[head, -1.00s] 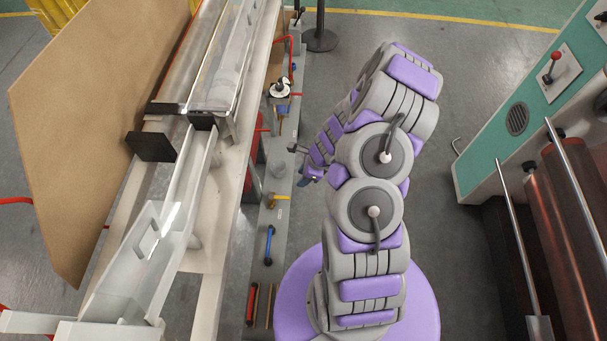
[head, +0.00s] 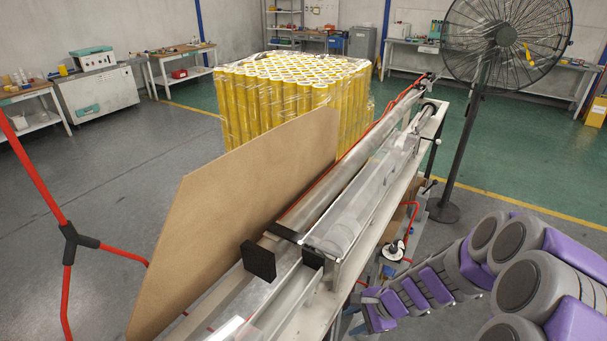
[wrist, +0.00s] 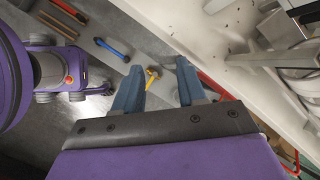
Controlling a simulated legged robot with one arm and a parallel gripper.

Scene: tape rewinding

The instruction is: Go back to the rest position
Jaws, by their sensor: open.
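My gripper shows in the wrist view (wrist: 157,78) with its two blue-grey fingers spread apart and nothing held between them. A yellow-handled tool (wrist: 152,76) shows beyond the gap, lying on a grey surface below, apart from the fingers. In the head view my purple and grey arm is folded at the lower right, beside the right side of the long machine (head: 345,215). The fingers cannot be made out clearly in that view.
A blue tool (wrist: 111,48) lies on the grey surface. A brown board (head: 235,215) stands along the machine's left side. Wrapped yellow rolls (head: 290,105) stand behind it, with a large fan (head: 507,45) at the back right. A red tubular frame (head: 50,195) is at left.

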